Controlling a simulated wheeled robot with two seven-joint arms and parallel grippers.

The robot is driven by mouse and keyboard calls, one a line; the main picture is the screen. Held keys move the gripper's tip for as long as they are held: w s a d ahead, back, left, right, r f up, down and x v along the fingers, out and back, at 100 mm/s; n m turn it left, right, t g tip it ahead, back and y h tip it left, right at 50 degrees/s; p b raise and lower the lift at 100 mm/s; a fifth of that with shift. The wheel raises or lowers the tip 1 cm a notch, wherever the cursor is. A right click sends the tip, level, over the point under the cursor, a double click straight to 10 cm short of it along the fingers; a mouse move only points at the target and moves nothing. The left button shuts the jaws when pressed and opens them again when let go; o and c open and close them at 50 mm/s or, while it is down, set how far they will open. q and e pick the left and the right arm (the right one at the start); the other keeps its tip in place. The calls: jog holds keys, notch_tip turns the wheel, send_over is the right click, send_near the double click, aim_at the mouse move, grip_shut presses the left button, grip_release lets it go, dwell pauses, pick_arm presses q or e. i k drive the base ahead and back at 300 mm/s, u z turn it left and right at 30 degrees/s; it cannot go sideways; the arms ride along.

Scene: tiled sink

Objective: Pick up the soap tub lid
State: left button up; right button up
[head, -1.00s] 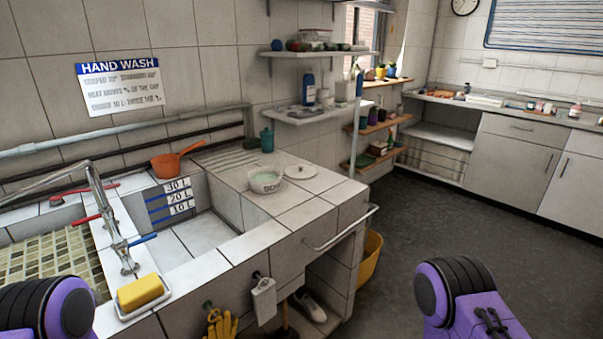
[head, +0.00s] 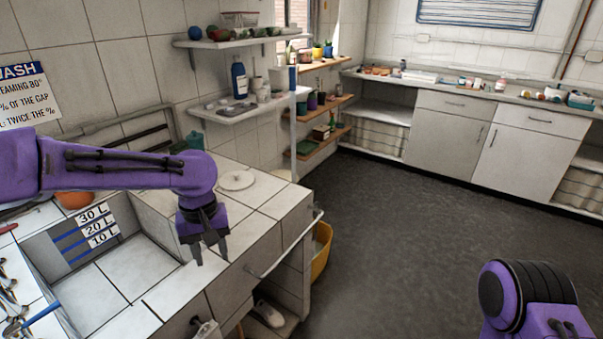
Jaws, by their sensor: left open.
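The soap tub lid (head: 237,181) is a white, round, flat disc with a small knob. It lies on the tiled counter, to the right of the sink basin. My left gripper (head: 212,256) points down over the counter's front part, nearer to me than the lid, with its dark fingers apart and empty. My left arm reaches in from the left across the sink and hides the soap tub. On the right only a purple part of my right arm shows; its gripper is out of view.
The sink basin (head: 112,287) with litre marks lies left of my left gripper. A metal rail (head: 284,247) runs along the counter's right end. A yellow bucket (head: 321,250) stands beside the counter. Shelves with bottles hang above. The floor to the right is clear.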

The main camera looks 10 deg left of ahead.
aim_at(237, 180)
jog(key=z, duration=0.7)
jog(key=i, duration=1.7)
jog(key=u, duration=1.05)
jog(key=i, duration=0.85)
jog(key=u, duration=0.85)
